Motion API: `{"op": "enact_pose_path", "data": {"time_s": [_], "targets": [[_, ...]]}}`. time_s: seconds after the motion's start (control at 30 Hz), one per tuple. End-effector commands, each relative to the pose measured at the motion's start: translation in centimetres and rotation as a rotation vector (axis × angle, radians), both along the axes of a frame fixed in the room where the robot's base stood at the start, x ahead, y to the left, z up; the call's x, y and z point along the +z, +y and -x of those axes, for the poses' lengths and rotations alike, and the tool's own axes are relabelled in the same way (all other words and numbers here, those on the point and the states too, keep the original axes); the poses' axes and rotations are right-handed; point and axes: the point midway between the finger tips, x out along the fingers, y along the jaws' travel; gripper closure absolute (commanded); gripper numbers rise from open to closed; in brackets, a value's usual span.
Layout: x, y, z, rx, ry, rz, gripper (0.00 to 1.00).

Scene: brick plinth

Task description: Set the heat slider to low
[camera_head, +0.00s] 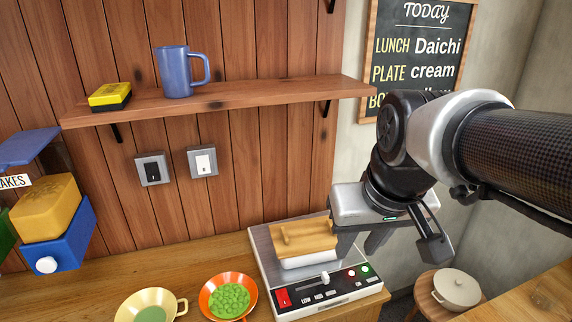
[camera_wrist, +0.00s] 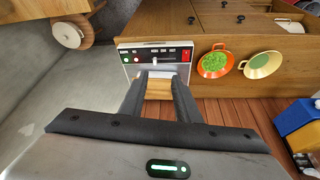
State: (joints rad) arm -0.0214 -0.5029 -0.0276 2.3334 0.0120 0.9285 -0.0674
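The heat slider (camera_head: 325,277) has a pale knob on the sloped front panel of a grey cooking appliance (camera_head: 262,247). Its knob stands toward the right part of its slot, above printed labels; the exact mark is too small to tell. In the wrist view the panel (camera_wrist: 128,55) appears upside down, beyond my fingers. My gripper (camera_head: 354,250) is open and empty, fingers pointing down at the appliance's right side, apart from the slider. Its two fingers also show spread in the wrist view (camera_wrist: 161,77).
A white box with a wooden lid (camera_head: 303,237) sits on the appliance. A red switch (camera_head: 283,297) is left of the slider, round lights (camera_head: 351,273) right. An orange bowl of green peas (camera_head: 228,297) and a cream pan (camera_head: 150,305) stand left. A shelf (camera_head: 225,96) is above.

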Motion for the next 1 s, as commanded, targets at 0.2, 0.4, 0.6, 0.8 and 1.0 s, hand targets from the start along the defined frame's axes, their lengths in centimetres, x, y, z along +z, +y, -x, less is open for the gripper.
{"op": "enact_pose_path", "data": {"time_s": [0.2, 0.4, 0.6, 0.8, 1.0], "targets": [[-1.7, 0.0, -8.3, 0.082, 0.166, 0.018, 0.7], [-6.2, -0.1, -14.6, 0.152, 0.295, 0.041, 0.7], [-9.7, -0.2, -17.7, 0.194, 0.366, 0.057, 0.7], [-11.4, -0.2, -18.2, 0.204, 0.383, 0.061, 0.7], [-14.9, -0.2, -18.1, 0.204, 0.384, 0.061, 0.7]]}}
